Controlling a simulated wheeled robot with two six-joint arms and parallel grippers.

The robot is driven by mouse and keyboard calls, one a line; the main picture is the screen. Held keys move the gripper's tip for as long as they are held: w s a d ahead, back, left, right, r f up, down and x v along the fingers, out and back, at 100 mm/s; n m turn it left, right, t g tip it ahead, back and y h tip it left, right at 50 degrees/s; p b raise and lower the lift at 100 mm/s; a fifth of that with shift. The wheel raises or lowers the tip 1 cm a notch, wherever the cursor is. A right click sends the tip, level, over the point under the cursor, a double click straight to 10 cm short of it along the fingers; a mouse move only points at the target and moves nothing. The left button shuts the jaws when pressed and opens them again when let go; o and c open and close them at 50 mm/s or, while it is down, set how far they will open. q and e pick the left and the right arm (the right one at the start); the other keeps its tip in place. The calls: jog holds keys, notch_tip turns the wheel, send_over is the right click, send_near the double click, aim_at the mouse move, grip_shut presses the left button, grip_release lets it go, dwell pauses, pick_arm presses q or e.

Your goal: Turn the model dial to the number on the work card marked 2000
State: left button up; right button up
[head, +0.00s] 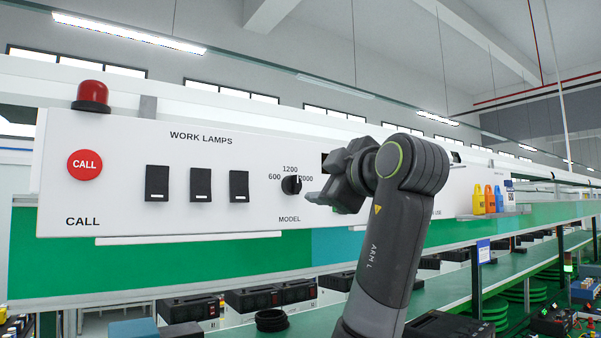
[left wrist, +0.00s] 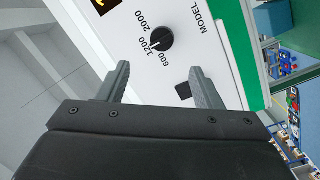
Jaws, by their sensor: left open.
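The black model dial (head: 291,185) is on the white panel, with 600, 1200 and 2000 printed around it and MODEL below. It also shows in the left wrist view (left wrist: 162,37), where its pale mark appears to be on the 1200 side; the mark is too small to be sure. My left gripper (head: 312,197) is just right of the dial in the head view. In the left wrist view the gripper (left wrist: 160,78) is open and empty, its fingers apart with the dial beyond the gap. I cannot make out a work card. My right gripper is not in view.
The white panel (head: 120,210) carries a red CALL button (head: 84,165) and several black lamp switches (head: 200,185). A black display with orange marking (left wrist: 104,5) is cut off in the left wrist view. Colored bottles (head: 490,199) stand on a shelf at right.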

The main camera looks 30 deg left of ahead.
aim_at(297, 185)
pick_arm(q)
jog(key=p+x, duration=0.3)
jog(key=x, duration=0.5)
jog(key=shift+a, duration=0.35)
jog(key=shift+w+a+p, duration=0.4)
jog(key=shift+a+p, duration=0.2)
jog(key=shift+p, duration=0.15)
jog(key=shift+x, duration=0.8)
jog(key=shift+f, duration=0.1)
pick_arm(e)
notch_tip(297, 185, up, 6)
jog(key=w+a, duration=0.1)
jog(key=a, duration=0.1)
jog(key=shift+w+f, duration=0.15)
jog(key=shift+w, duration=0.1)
pick_arm(q)
jog(key=shift+d, duration=0.1)
jog(key=shift+c, duration=0.4)
jog(key=shift+c, duration=1.2)
jog(key=c, duration=0.6)
jog(key=shift+c, duration=0.2)
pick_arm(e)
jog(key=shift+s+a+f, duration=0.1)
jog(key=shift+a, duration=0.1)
